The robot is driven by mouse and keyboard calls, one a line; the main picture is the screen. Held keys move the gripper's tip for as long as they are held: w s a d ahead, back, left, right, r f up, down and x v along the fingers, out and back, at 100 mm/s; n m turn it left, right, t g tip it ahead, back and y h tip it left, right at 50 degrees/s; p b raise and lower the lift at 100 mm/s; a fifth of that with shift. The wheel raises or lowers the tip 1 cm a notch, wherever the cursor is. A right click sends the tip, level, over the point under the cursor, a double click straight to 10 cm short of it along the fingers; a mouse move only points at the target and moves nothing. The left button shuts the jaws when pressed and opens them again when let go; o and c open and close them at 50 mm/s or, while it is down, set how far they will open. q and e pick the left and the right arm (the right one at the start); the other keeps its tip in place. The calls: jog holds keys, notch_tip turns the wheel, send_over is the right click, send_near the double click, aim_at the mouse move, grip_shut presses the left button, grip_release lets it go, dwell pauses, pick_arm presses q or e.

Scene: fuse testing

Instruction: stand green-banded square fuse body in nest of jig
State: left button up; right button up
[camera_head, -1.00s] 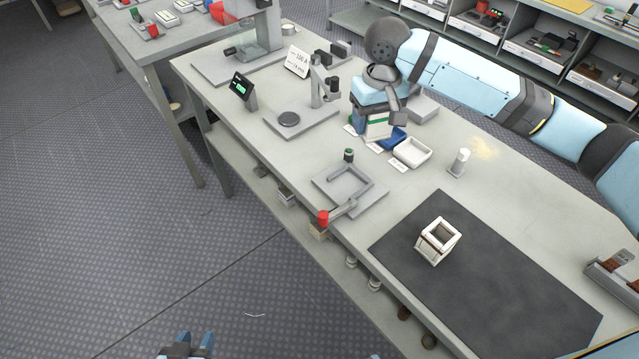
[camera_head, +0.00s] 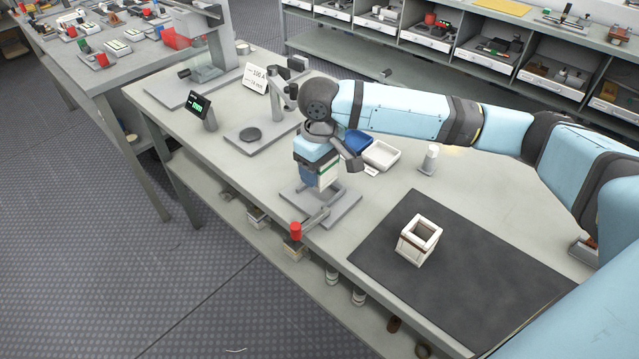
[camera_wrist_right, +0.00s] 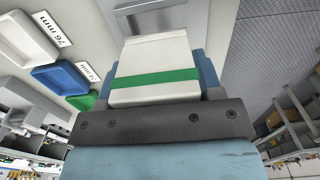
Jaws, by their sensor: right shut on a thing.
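My right gripper (camera_head: 317,174) is shut on the green-banded square fuse body (camera_head: 328,176) and holds it roughly upright over the jig (camera_head: 346,208). In the right wrist view, the white body (camera_wrist_right: 152,58) with its green band sits between the blue fingers. The jig is a grey plate with a raised nest frame and a red-ended lever (camera_head: 296,231) at its front. The gripper and body hide most of the nest; I cannot tell whether the body's lower end touches it. My left gripper is not in view.
Blue (camera_head: 357,144) and white (camera_head: 382,155) trays lie behind the jig, near a white cylinder (camera_head: 430,160). A gauge stand (camera_head: 250,134) and display (camera_head: 201,109) are at left.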

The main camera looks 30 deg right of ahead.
aim_at(320, 194)
notch_tip(320, 194, down, 4)
jog(key=shift+f+b, duration=0.1)
jog(key=shift+b, duration=0.25)
pick_arm(q)
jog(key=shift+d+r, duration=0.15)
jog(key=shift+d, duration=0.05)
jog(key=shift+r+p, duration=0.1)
jog(key=shift+p, duration=0.2)
pick_arm(e)
jog(key=shift+f, duration=0.15)
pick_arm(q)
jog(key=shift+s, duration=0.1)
pick_arm(e)
jog(key=shift+f, duration=0.1)
